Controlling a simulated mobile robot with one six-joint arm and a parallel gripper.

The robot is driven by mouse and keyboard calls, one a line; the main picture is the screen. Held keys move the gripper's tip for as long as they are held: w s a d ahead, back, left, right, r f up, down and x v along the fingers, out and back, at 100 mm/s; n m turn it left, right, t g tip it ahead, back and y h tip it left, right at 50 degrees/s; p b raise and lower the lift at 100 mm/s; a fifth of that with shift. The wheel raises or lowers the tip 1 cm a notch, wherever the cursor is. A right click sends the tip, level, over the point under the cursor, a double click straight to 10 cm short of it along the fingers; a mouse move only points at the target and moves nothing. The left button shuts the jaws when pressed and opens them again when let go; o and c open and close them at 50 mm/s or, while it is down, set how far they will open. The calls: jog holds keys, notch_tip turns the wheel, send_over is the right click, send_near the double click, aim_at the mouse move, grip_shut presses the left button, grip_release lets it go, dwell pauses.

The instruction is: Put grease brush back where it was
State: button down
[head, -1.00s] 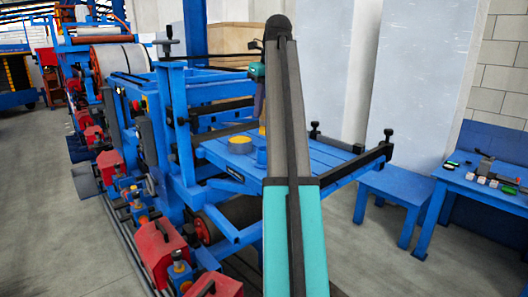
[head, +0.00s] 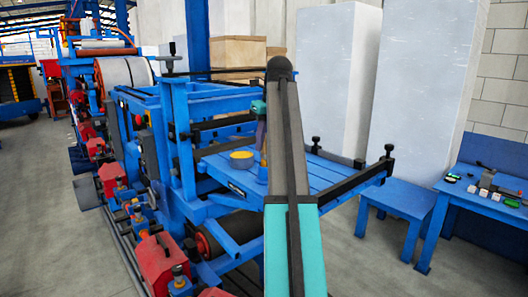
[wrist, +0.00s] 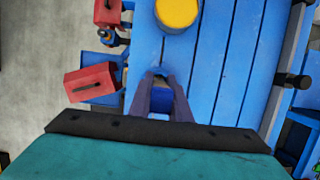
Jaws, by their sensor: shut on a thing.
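My gripper (head: 261,146) points down over the blue slatted table of the machine, partly hidden behind my own arm. In the wrist view, its two dark fingers (wrist: 160,78) close in toward each other. They are shut on the grease brush, of which the head view shows a narrow yellow-orange part (head: 263,160) below the fingers. A small blue shape, perhaps a cup, shows just under it. I cannot tell whether the brush touches it. A round yellow-topped pot (head: 241,158) stands left of the gripper; it also shows in the wrist view (wrist: 178,12).
The slatted table (head: 325,178) is mostly clear to the right, with black-knobbed rails at its edges. Red boxes (wrist: 91,83) lie beyond its left side. A low blue stand (head: 398,200) and a workbench (head: 490,199) with small items are at the right.

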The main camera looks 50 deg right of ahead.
aim_at(264, 151)
jog(key=shift+f+p, duration=0.7)
jog(key=shift+f, duration=1.05)
jog(key=shift+f, duration=0.1)
jog(key=c, duration=1.6)
grip_release()
jog(key=shift+c, duration=0.2)
jog(key=v, duration=1.2)
jog(key=shift+w, duration=0.1)
